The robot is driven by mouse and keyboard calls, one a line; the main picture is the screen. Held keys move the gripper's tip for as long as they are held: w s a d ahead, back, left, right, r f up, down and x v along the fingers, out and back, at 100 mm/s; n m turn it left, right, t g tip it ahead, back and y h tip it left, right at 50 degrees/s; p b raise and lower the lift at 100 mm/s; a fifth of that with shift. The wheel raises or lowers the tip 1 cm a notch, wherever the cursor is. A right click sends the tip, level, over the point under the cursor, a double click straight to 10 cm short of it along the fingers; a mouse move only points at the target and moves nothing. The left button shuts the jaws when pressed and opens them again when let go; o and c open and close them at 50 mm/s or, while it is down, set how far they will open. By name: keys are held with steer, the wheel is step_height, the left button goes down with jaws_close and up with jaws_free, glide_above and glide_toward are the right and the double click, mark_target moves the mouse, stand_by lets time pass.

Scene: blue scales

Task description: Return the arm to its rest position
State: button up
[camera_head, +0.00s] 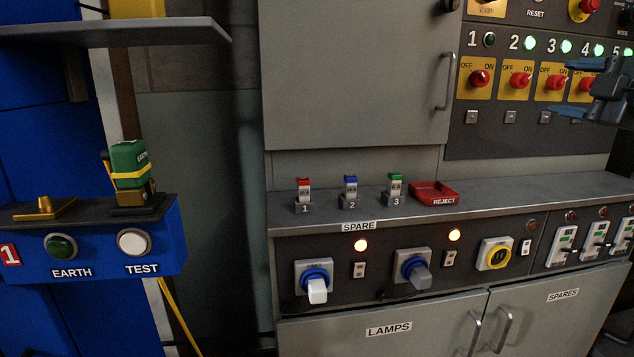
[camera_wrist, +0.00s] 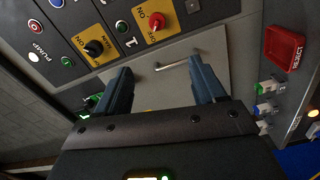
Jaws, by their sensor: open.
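My gripper (camera_head: 562,88) is at the right edge of the head view, in front of the upper control panel with its row of red OFF/ON knobs. Its two blue fingers are spread apart and point left. In the wrist view the gripper (camera_wrist: 160,66) has nothing between its fingers. A grey cabinet door with a handle (camera_wrist: 172,66) shows beyond them. Most of my arm is outside the head view's right edge.
The grey shelf (camera_head: 520,190) below holds red (camera_head: 304,188), blue (camera_head: 351,186) and green (camera_head: 396,185) fuse-like pieces in numbered holders and a red REJECT tray (camera_head: 434,193). A cabinet handle (camera_head: 447,82) juts out. A blue EARTH/TEST box (camera_head: 100,255) stands left.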

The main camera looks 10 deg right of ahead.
steer(key=s+a+f+m, duration=0.2)
steer(key=a+f+m, duration=0.15)
steer(key=f, duration=0.45)
steer(key=s+a+f+m+h, duration=0.1)
steer(key=a+f+m, duration=0.2)
steer(key=a+f, duration=0.35)
steer(key=s+a+f+m, duration=0.2)
steer(key=a+f+m, duration=0.1)
steer(key=f, duration=0.7)
steer(key=s+a+f+m+g+h, duration=0.1)
steer(key=s+a+f+m, duration=0.2)
steer(key=s+a+f, duration=0.45)
steer(key=s+a+f+m+g+h, duration=0.1)
steer(key=s+a+f+m, duration=0.2)
steer(key=s+a+f, duration=0.7)
steer(key=s+d+r+g+y, duration=0.1)
steer(key=s+r, duration=0.1)
steer(key=s, duration=1.2)
steer(key=s+d+r+y, duration=0.1)
steer(key=s+r, duration=0.2)
steer(key=s, duration=1.1)
step_height(320, 180, up, 20)
steer(key=p, duration=2.1)
steer(key=shift+w+r, duration=0.2)
steer(key=shift+w, duration=0.1)
